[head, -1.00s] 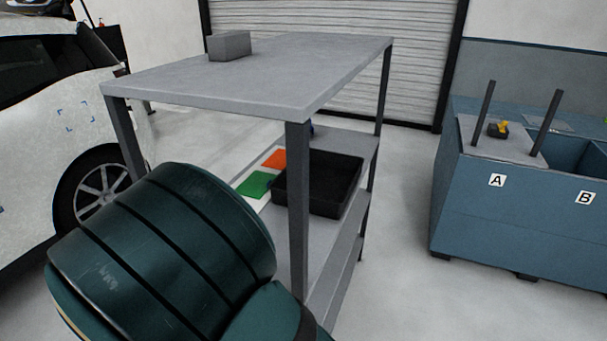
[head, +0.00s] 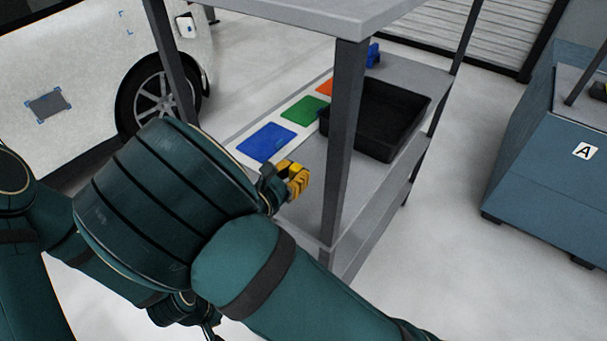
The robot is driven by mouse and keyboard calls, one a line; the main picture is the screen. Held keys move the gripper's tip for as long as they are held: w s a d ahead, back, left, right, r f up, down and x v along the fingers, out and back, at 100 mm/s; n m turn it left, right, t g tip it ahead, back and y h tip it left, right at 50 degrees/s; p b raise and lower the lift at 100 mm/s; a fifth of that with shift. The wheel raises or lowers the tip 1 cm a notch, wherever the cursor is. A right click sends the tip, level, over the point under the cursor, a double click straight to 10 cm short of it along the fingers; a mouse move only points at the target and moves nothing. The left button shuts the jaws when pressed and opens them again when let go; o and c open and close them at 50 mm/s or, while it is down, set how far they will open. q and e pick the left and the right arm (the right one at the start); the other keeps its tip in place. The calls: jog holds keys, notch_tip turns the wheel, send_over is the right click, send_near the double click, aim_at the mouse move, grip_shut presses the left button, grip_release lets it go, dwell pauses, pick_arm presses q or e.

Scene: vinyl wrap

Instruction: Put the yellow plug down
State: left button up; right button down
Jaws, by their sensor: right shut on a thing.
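The yellow plug (head: 298,183) shows just past my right arm's large joint, at the front part of the cart's middle shelf. My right gripper (head: 276,186) is shut on it; the arm hides most of the gripper. I cannot tell whether the plug touches the shelf. A blue square (head: 262,143), a green square (head: 305,110) and an orange square (head: 325,87) lie in a row on a white strip on that shelf. A small dark part at the bottom edge may be my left gripper (head: 209,331); its fingers are not clear.
A black bin (head: 378,120) stands on the shelf, right of the squares. A cart post (head: 343,150) rises close to the right of the plug, and the top shelf (head: 320,12) overhangs. A car (head: 90,70) is at left, a blue bench (head: 550,150) at right.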

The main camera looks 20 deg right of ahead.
jog(key=shift+d+f+b, duration=0.1)
jog(key=shift+f+b, duration=0.5)
jog(key=shift+f, duration=1.8)
jog(key=shift+r, duration=0.1)
jog(key=c, duration=1)
grip_release()
jog(key=shift+o, duration=0.2)
